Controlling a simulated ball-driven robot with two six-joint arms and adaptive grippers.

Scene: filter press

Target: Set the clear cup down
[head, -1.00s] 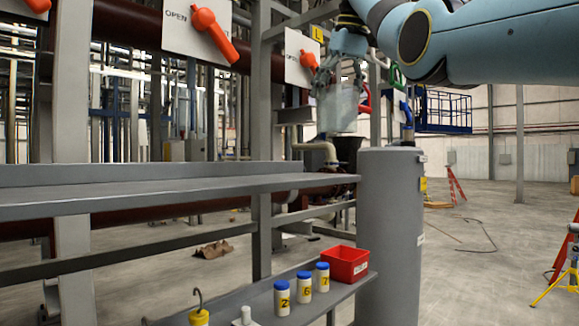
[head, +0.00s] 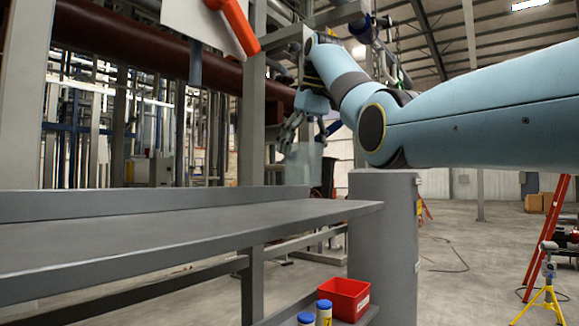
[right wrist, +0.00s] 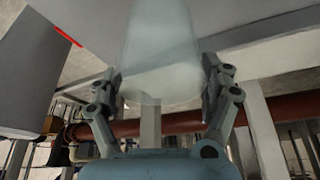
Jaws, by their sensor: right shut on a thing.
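My right gripper (head: 292,132) is shut on the clear cup (head: 303,163), a pale see-through vessel hanging upright below the fingers. In the right wrist view the cup (right wrist: 160,45) sits between the two fingers of the gripper (right wrist: 163,80). In the head view the cup's bottom shows at about the height of the back lip of the grey shelf (head: 160,235), near its right end. I cannot tell whether it touches the shelf or is behind it. My left gripper is not in view.
The upper shelf's top is bare. An orange handle (head: 235,25) is above.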

